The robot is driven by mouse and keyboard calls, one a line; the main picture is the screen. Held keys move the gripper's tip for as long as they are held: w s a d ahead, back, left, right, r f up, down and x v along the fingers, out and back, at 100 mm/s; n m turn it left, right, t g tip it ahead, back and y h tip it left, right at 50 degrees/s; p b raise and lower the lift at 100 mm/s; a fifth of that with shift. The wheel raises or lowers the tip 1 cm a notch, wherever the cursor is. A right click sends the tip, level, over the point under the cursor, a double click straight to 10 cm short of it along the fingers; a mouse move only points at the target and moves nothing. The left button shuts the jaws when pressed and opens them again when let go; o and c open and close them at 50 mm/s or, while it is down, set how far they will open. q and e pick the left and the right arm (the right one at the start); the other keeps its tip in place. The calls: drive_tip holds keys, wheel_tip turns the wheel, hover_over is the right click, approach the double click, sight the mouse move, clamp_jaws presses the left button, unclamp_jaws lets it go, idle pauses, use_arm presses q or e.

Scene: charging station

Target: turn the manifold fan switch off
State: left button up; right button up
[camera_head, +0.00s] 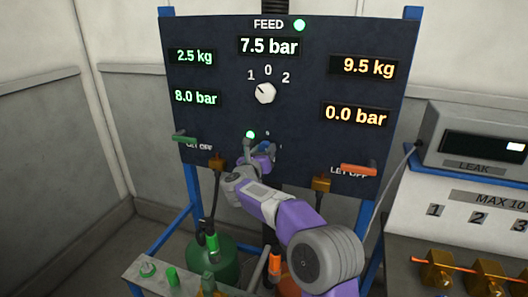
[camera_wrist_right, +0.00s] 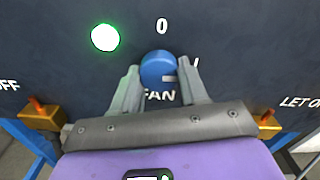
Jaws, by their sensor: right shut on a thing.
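The fan switch is a round blue knob (camera_wrist_right: 156,66) on the dark panel, above the word FAN, with a 0 mark above it and an I mark to its right. A pale mark shows at the knob's lower right edge. A lit green lamp (camera_wrist_right: 105,37) is up and left of it; the lamp (camera_head: 250,134) also glows in the head view. My right gripper (camera_wrist_right: 160,82) is shut on the knob, a finger on either side. In the head view my right gripper (camera_head: 258,152) is at the panel's lower middle and largely hides the knob. My left gripper is not in view.
The dark panel (camera_head: 215,125) also carries a white selector knob (camera_head: 265,93), a green lever (camera_head: 184,139) at left and an orange lever (camera_head: 358,170) at right. A leak meter (camera_head: 470,145) stands on a bench at right. A green bottle (camera_head: 215,255) stands below the panel.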

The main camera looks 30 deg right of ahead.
drive_tip(key=shift+n, duration=0.3)
drive_tip(key=n+p, duration=0.1)
drive_tip(key=n, duration=0.2)
drive_tip(key=shift+r+n+p, duration=0.1)
drive_tip(key=shift+n+p, duration=0.2)
drive_tip(key=shift+n, duration=0.1)
drive_tip(key=n+p, duration=0.2)
drive_tip(key=n, duration=0.2)
drive_tip(key=shift+d+r+n, duration=0.1)
drive_tip(key=shift+n, duration=0.2)
drive_tip(key=n+p, duration=0.4)
drive_tip(key=n, duration=0.1)
drive_tip(key=shift+s+r, duration=0.1)
drive_tip(key=shift+n+p, duration=1.15)
drive_tip(key=shift+n, duration=0.75)
drive_tip(key=o, duration=1.1)
drive_tip(key=shift+c, duration=0.2)
